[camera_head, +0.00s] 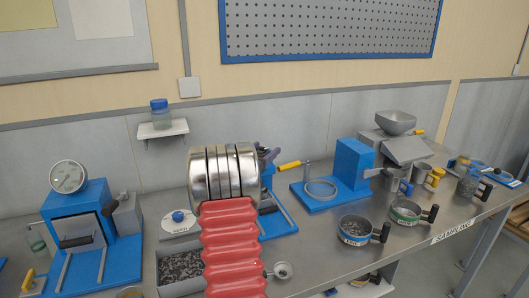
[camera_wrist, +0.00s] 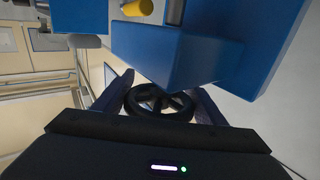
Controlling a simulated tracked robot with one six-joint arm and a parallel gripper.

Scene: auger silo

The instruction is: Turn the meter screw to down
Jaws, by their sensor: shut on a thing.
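In the wrist view a black spoked handwheel (camera_wrist: 160,112) sits between the two fingers of my gripper (camera_wrist: 161,96). It appears to be the meter screw's wheel. My gripper is shut on its rim, one finger on each side. A blue housing (camera_wrist: 172,55) stands just beyond the wheel. In the head view my gripper (camera_head: 268,155) is mostly hidden behind my silver wrist, with a dark fingertip showing at the blue machine (camera_head: 278,217). The wheel is hidden there. Which way the screw is set cannot be told.
A blue press with a gauge (camera_head: 68,178) stands at left. A grey bin of dark grain (camera_head: 180,268) is in front. To the right are a blue stand (camera_head: 350,165), a hopper (camera_head: 396,123) and several handled cups (camera_head: 356,231). A small shelf holds a jar (camera_head: 160,115).

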